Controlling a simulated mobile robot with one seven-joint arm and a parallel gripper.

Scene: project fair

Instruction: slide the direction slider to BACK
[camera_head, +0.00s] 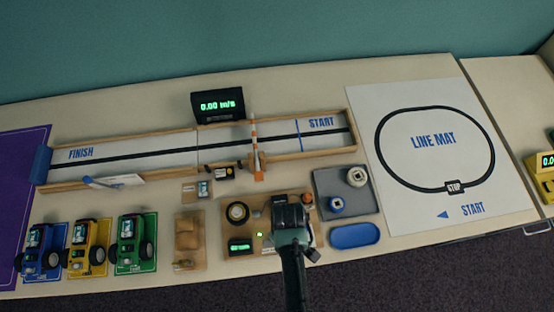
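My gripper (291,217) is over the right part of this board, seen from above and behind. My gripper and wrist cover much of that part. I cannot make out the direction slider or its BACK mark; they may be hidden under my gripper. My fingertips are hidden, so I cannot tell whether they are open, shut or touching anything.
A grey tray (322,181) with two round parts and a blue oval dish (354,236) sit right of the board. A wooden block holder (190,235) stands left of it, then several toy cars. Behind runs the walled track (180,151). The line mat (440,150) lies right.

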